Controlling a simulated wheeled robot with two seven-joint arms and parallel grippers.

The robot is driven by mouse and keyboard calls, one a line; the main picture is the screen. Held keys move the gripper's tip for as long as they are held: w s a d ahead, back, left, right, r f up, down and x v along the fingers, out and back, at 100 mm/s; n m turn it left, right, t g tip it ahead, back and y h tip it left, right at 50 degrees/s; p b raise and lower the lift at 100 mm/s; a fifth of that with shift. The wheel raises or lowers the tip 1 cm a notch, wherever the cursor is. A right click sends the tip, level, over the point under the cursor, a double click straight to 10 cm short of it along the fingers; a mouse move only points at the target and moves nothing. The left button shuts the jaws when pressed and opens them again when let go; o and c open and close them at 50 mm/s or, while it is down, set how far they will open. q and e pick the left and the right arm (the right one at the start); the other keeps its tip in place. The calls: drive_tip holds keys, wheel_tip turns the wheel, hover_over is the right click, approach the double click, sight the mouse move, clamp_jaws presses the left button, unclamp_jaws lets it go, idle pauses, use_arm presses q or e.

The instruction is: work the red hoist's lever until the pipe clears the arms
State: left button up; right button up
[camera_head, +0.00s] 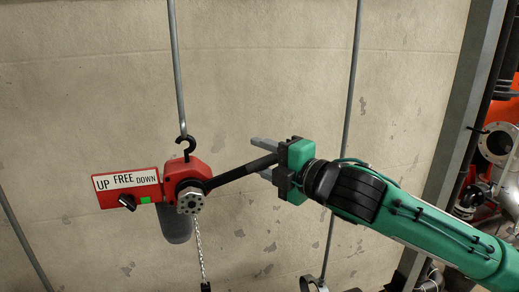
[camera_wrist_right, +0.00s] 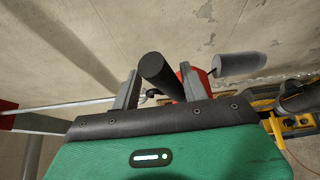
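The red hoist (camera_head: 186,172) hangs by a black hook from a grey rod, left of centre in the head view. Its black lever (camera_head: 232,175) slopes up to the right. My right gripper (camera_head: 264,160) is at the lever's outer end, with one finger on each side of it. In the right wrist view, the lever's round black end (camera_wrist_right: 156,68) stands between the fingers; they look open around it, with a small gap. A red panel (camera_head: 128,187) reads UP, FREE, DOWN, with a black knob and a green square. The knob's setting is unclear. No pipe is clearly identifiable. My left gripper is out of view.
A chain (camera_head: 199,250) hangs below the hoist, beside a grey cylinder (camera_head: 175,222). A thin rod (camera_head: 345,130) hangs behind my right gripper and ends in a ring (camera_head: 313,285). A steel post (camera_head: 463,100) and flanged pipework (camera_head: 497,143) stand at the right. A plain wall is behind.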

drive_tip(key=shift+m+y, duration=0.3)
drive_tip(key=shift+m, duration=0.3)
drive_tip(key=f+b, duration=0.2)
drive_tip(key=d+f+b, duration=0.1)
drive_tip(key=f+b, duration=0.1)
drive_tip(key=shift+b, duration=0.3)
